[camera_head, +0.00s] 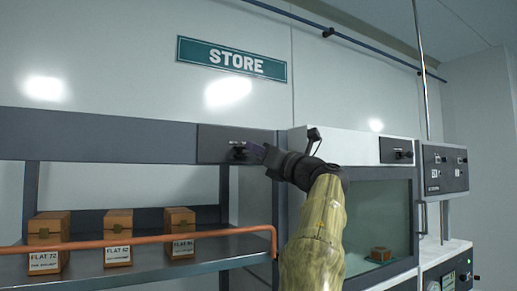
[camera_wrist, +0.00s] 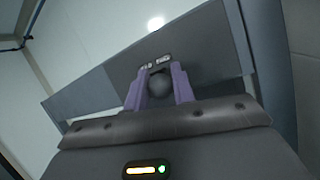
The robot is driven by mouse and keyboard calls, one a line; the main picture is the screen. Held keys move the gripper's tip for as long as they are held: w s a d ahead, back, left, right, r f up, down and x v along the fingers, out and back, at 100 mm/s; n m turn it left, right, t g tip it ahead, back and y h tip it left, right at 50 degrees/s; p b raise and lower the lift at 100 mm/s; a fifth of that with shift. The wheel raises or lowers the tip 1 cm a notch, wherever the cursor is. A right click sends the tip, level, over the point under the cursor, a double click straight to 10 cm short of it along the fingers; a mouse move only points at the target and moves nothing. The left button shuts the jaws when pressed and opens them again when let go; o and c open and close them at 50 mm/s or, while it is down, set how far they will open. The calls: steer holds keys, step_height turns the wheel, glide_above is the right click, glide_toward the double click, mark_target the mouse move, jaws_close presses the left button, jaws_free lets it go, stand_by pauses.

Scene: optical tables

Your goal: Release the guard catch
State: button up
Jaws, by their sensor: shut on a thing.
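The guard catch shows as a dark round knob (camera_wrist: 160,85) on a dark grey panel (camera_wrist: 198,50), with small light labels just above it in the wrist view. In the head view the knob (camera_head: 239,152) sits on the same panel, at the right end of the long grey beam over the shelf. My gripper (camera_wrist: 160,92) has its two purple fingers on either side of the knob and is shut on it. In the head view my gripper (camera_head: 256,153) reaches the panel from the right, and its fingers are small there. The knob's contact faces are hidden by the fingers.
An orange rail (camera_head: 150,242) runs in front of the shelf, which holds wooden boxes labelled FLAT (camera_head: 48,240). To the right stands a cabinet with a glass front (camera_head: 375,215) and another knob panel (camera_head: 397,151). A STORE sign (camera_head: 232,59) hangs above.

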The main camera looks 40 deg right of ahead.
stand_by(0.3)
steer(key=o, duration=1)
steer(key=shift+c, duration=0.2)
steer(key=shift+s+f+b, duration=0.25)
steer(key=shift+s+b, duration=0.1)
steer(key=shift+b, duration=0.05)
steer(key=b+v, duration=0.9)
steer(key=v, duration=0.7)
steer(key=shift+s, duration=0.35)
steer(key=shift+w, duration=0.1)
